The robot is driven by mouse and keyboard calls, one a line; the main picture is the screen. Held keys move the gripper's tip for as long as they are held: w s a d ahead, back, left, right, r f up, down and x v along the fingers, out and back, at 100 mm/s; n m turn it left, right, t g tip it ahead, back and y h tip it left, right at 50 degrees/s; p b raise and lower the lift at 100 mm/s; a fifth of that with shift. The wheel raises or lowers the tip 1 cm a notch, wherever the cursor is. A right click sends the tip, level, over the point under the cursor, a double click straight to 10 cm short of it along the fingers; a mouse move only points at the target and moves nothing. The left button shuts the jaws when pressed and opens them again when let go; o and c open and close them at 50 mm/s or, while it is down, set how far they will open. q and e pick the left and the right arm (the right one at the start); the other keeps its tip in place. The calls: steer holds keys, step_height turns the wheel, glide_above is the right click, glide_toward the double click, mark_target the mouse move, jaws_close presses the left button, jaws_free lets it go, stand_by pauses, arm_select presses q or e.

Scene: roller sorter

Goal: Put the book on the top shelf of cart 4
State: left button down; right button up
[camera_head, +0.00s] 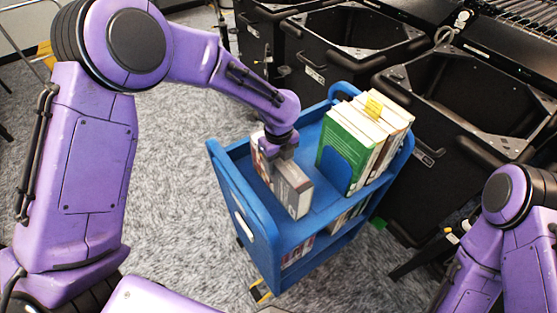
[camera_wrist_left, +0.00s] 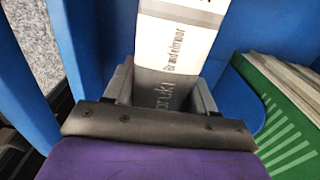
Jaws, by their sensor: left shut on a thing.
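A blue cart (camera_head: 278,240) stands in the middle of the head view; its number cannot be read. My left gripper (camera_head: 280,150) is over its top shelf, shut on a grey and white book (camera_head: 293,188). The book is upright at the left part of the top shelf, within the cart's sides. In the left wrist view the spine of the held book (camera_wrist_left: 178,45) is between the two fingers (camera_wrist_left: 160,90). Whether the book's lower edge touches the shelf cannot be told. My right arm is at the lower right of the head view; its gripper is out of view.
Several upright books (camera_head: 365,135), one with a green cover, stand at the right of the top shelf by a blue bookend (camera_head: 345,165). More books (camera_head: 298,252) are on the lower shelf. Black bins (camera_head: 455,95) stand behind and right. Grey carpet at left is clear.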

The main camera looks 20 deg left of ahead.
arm_select(q)
steer(key=shift+f, duration=0.1)
steer(key=shift+c, duration=1.7)
jaws_free()
steer(key=shift+o, duration=0.3)
steer(key=shift+s, duration=0.1)
step_height(320, 180, up, 11)
steer(key=shift+f+b, duration=0.2)
steer(key=shift+b, duration=0.3)
